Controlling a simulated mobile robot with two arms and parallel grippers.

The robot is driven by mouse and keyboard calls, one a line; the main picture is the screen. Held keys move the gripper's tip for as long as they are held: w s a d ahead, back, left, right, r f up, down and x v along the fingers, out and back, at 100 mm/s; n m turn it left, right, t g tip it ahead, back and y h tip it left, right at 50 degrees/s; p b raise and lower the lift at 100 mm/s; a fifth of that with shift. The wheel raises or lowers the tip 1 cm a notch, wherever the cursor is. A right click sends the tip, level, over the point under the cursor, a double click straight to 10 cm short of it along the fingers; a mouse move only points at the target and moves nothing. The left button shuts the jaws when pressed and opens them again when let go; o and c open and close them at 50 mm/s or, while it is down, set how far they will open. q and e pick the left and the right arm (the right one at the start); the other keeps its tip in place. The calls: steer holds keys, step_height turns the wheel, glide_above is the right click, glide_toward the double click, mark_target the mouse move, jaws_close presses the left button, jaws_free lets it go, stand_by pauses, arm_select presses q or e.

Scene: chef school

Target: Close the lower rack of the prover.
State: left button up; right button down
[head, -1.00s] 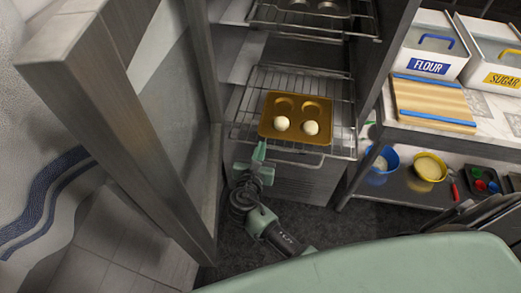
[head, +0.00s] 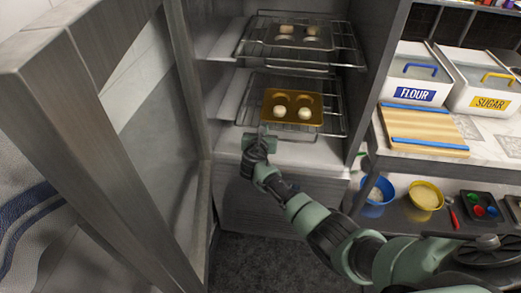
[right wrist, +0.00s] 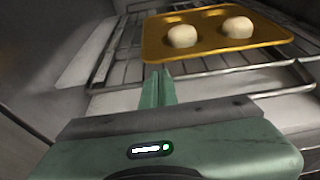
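The prover's lower rack (head: 338,118) is a wire shelf carrying a gold tray (head: 292,94) with two dough balls at its front. The rack's front bar lies close to the front of the cabinet's floor, and the rack also shows in the right wrist view (right wrist: 225,72). My right gripper (head: 260,134) is at the rack's front edge, left of its middle. In the right wrist view its fingers (right wrist: 157,78) are together and point at the front bar. I cannot tell whether they touch it. My left gripper is not in view.
The prover door (head: 95,125) stands open on the left. The upper rack (head: 345,55) holds another tray (head: 300,37). On the right are a counter with flour (head: 412,75) and sugar (head: 480,82) bins, and a low shelf with blue (head: 378,190) and yellow (head: 425,196) bowls.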

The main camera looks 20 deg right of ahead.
mark_target(266, 120)
steer(key=b+x, duration=0.1)
steer(key=x, duration=0.1)
steer(key=r+b+x, duration=0.1)
steer(key=x, duration=0.1)
steer(key=shift+w+d, duration=0.15)
steer(key=shift+w, duration=0.15)
steer(key=shift+w+d, duration=0.1)
steer(key=shift+r, duration=0.25)
steer(key=shift+r, duration=0.1)
